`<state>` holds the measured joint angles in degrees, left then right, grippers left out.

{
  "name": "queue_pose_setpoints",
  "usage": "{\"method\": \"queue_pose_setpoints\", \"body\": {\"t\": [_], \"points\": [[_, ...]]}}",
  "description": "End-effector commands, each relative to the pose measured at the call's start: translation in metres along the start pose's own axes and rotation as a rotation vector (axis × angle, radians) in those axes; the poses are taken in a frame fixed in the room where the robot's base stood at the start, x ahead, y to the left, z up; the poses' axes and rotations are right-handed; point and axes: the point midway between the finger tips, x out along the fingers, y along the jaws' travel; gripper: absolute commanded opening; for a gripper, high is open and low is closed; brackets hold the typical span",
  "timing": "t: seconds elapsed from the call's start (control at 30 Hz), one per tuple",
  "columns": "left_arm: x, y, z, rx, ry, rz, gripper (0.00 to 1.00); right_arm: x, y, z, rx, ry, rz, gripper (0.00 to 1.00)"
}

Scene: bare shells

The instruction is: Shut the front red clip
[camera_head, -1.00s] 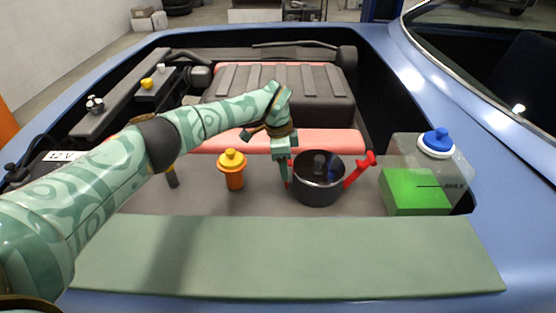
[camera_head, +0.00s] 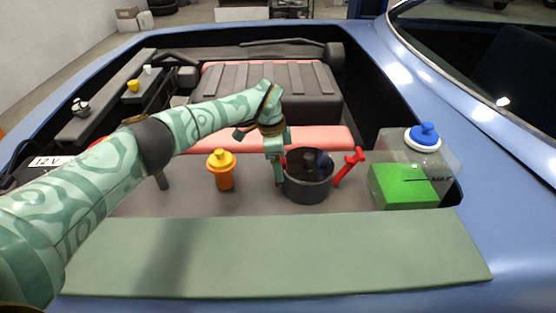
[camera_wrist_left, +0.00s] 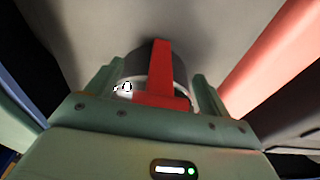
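A round black housing (camera_head: 308,180) stands on the grey deck. A red clip (camera_head: 349,166) sticks out from its right side, tilted up and outward. My left gripper (camera_head: 278,180) reaches down at the housing's left side, where it hides most of another red clip. In the left wrist view a red clip (camera_wrist_left: 160,75) lies against the dark housing (camera_wrist_left: 178,70), between the two fingers of my left gripper (camera_wrist_left: 155,90). The fingers are apart, with gaps visible beside the clip. I cannot tell whether they touch it. My right gripper is not in view.
An orange bottle with a yellow cap (camera_head: 221,170) stands left of the housing. A clear tank with green fluid (camera_head: 404,187) and a blue cap is at the right. A red-pink bar (camera_head: 330,137) runs behind. The green front mat (camera_head: 280,255) is clear.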

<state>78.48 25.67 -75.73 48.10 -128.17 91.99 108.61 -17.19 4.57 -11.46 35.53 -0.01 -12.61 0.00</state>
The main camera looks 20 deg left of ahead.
Motion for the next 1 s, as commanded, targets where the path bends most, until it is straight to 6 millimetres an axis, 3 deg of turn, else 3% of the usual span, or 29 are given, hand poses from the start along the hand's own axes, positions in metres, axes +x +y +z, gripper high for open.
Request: {"method": "queue_pose_setpoints", "body": {"t": [0.13, 0.23, 0.7, 1.0], "points": [[-0.005, 0.0, 0.001, -0.001, -0.001, -0.001, 0.81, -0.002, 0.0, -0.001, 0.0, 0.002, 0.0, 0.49], [-0.02, -0.001, 0.0, -0.001, -0.001, -0.003, 0.81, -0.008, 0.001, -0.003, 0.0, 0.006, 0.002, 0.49], [-0.138, -0.001, -0.002, 0.001, 0.001, -0.004, 0.81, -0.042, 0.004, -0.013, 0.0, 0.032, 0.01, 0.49], [-0.163, 0.0, -0.001, 0.001, 0.0, 0.001, 0.81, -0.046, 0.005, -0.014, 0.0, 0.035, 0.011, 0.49]]}}
